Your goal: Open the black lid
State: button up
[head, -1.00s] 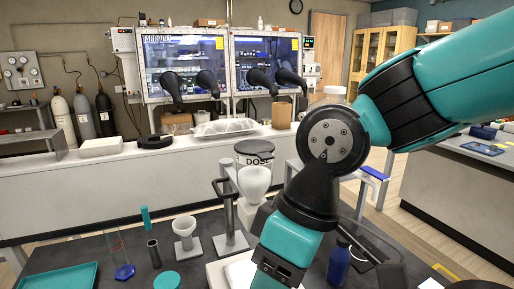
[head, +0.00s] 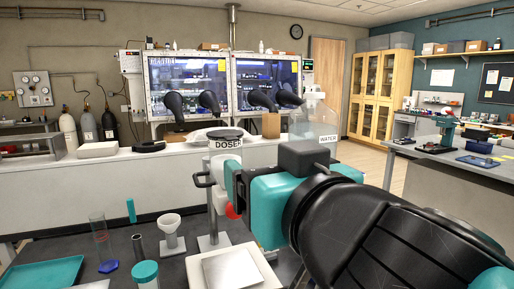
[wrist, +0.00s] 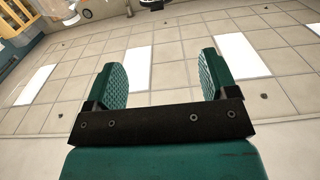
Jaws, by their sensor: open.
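The doser (head: 226,155) is a pale labelled vessel on a stand at the middle of the bench in the head view. The black lid (head: 225,133) lies flat across its top and looks closed. My gripper (head: 232,185) is in front of the doser, lower than the lid, and hides part of its body. Whether it touches the doser cannot be told. In the wrist view my gripper (wrist: 162,75) has its two teal pads wide apart with nothing between them. That view is filled with ceiling tiles, and the lid is not in it.
A clear WATER bottle (head: 315,120) stands behind my wrist. A square-topped device (head: 232,270) sits in front of the doser. A white funnel (head: 171,225), a teal-capped jar (head: 145,270), a glass cylinder (head: 100,235) and a teal tray (head: 42,273) are to the left.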

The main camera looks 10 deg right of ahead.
aim_at(232, 138)
jog(key=shift+d+p+x, duration=0.1)
jog(key=shift+p+x, duration=3.35)
jog(key=shift+x, duration=0.9)
jog(key=shift+d+p+x, duration=0.15)
jog(key=shift+p+x, duration=3.3)
jog(key=shift+x, duration=0.85)
jog(key=shift+w, duration=0.1)
jog(key=shift+c, duration=0.4)
jog(key=c, duration=1.3)
jog(key=shift+o, duration=0.2)
jog(key=shift+r, duration=0.1)
